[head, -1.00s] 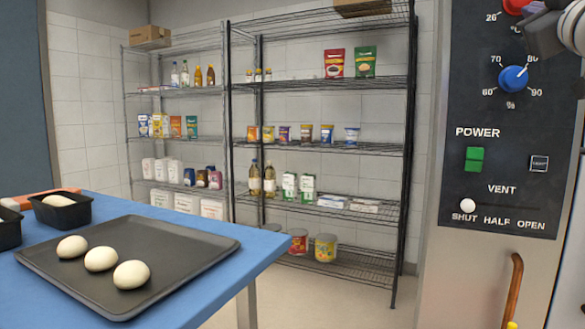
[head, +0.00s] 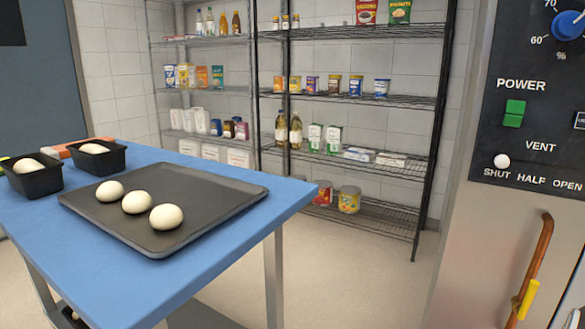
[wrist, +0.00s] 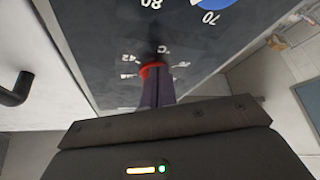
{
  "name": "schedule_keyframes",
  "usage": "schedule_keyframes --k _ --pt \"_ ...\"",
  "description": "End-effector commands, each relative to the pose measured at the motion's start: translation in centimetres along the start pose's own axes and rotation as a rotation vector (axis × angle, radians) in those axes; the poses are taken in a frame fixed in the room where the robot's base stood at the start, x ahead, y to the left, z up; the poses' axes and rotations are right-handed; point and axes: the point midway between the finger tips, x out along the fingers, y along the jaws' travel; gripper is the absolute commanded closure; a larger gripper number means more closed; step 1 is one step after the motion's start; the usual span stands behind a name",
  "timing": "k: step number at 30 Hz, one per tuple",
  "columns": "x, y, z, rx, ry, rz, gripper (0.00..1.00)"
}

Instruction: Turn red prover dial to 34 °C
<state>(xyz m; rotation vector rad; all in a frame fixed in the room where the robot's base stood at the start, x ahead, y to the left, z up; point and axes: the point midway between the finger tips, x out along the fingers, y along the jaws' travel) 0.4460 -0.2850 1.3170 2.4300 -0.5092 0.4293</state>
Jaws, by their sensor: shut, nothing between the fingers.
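The red prover dial (wrist: 146,71) shows in the wrist view on the dark control panel (wrist: 100,30), which appears upside down there. A 42 mark and a °C sign are legible near it; its other numbers are blurred. My gripper (wrist: 156,80) is shut, with its fingers in front of the dial and covering most of it. I cannot tell whether the fingertips touch the dial, and its pointer is hidden. The red dial and my gripper are out of the head view.
The blue humidity dial (head: 568,25) sits on the panel, above the green power switch (head: 514,113) and white vent slider (head: 502,161). A copper handle (head: 538,265) is below. A blue table (head: 215,262) with a dough tray (head: 230,190) stands left. Floor lies clear between.

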Motion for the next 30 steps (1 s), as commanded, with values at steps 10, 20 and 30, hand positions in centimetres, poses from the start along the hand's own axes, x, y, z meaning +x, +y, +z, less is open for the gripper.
schedule_keyframes --k 10,20,30 --pt "0.2 0.1 -0.3 -0.002 0.000 0.000 1.00" --pt "0.1 0.5 0.0 -0.003 -0.001 0.001 1.00" --pt "0.1 1.6 0.0 -0.002 -0.001 0.001 1.00"
